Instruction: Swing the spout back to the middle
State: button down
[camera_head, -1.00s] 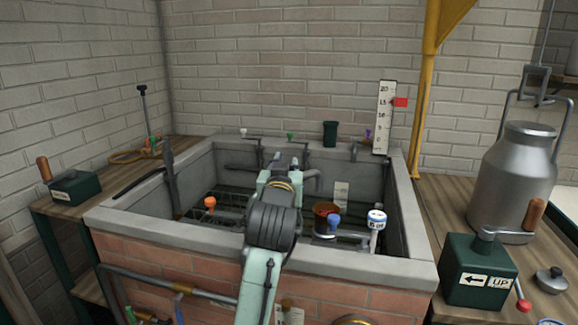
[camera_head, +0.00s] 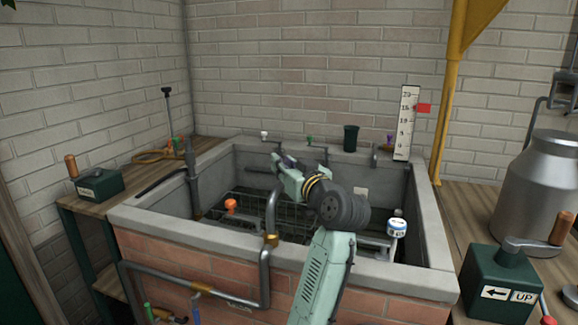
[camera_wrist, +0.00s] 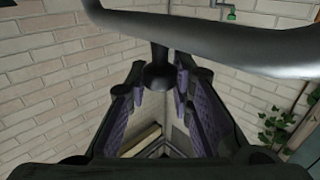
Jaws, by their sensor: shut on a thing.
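The spout (camera_head: 271,205) is a grey bent pipe that rises from a brass collar (camera_head: 270,241) at the front rim of the brick basin. Its upper part passes behind my arm in the head view, so its far end is hidden. In the wrist view the spout (camera_wrist: 220,42) crosses the top as a thick dark curve, with a dark stem and knob (camera_wrist: 158,72) hanging from it. My gripper (camera_wrist: 157,84) is shut on this knob, one purple-padded finger on each side. In the head view my gripper (camera_head: 277,160) is over the basin, its fingers small and partly hidden.
The basin (camera_head: 130,216) holds a wire rack, an orange knob (camera_head: 231,204) and a white-blue knob (camera_head: 396,228). A gauge board (camera_head: 405,125) stands at the back right. A metal can (camera_head: 540,190) and a green crank box (camera_head: 500,275) stand on the right bench.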

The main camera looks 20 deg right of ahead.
dwell(0.4)
jog(key=c, duration=1.4)
grip_release()
jog(key=shift+c, duration=0.2)
jog(key=s+d, duration=0.2)
jog(key=s, duration=0.9)
jog(key=shift+s, duration=0.35)
jog(key=shift+d, duration=0.1)
